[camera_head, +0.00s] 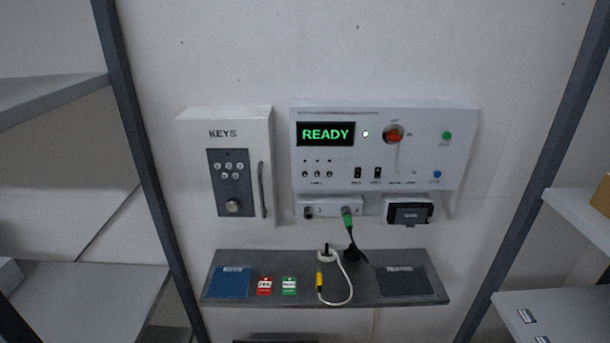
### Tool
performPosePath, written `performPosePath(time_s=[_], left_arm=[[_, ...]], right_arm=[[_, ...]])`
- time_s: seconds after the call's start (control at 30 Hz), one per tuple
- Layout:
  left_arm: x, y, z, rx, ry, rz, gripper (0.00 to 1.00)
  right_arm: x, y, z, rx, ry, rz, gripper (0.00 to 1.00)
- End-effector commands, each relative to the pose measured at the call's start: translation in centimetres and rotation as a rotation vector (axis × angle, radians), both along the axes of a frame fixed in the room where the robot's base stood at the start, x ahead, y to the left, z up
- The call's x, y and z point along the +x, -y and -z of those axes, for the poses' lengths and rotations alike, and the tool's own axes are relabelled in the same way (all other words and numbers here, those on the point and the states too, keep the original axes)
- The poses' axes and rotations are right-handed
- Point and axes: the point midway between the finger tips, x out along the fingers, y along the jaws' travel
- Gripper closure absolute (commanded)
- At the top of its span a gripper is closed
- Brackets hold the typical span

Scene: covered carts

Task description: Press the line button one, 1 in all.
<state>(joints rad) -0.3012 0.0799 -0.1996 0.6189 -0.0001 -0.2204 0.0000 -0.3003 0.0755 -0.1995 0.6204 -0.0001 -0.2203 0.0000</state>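A white control panel (425,120) is on the wall, with a display (326,134) reading READY in green. A green button (447,136) is at its upper right and a blue button (437,174) at its lower right. Their small labels are too blurred to read, so I cannot tell which is the line button. A red knob (393,135), a lit white lamp (365,134) and two black switches (358,173) are also on the panel. Neither of my grippers is in view.
A white KEYS box (262,135) with a keypad and handle is left of the panel. Below, a grey shelf (362,290) holds red and green tags and a white cable with a yellow plug. A green plug (347,219) is under the panel. Shelving stands on both sides.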

Motion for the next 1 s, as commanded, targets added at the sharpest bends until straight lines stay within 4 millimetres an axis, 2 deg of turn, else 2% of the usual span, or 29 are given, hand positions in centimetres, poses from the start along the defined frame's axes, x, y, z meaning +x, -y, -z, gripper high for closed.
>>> performPosePath(time_s=[0.77,1.0], left_arm=[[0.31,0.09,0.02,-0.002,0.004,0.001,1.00],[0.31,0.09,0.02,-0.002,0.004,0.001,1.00]], right_arm=[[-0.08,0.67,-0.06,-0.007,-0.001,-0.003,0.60],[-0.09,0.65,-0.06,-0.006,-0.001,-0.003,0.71]])
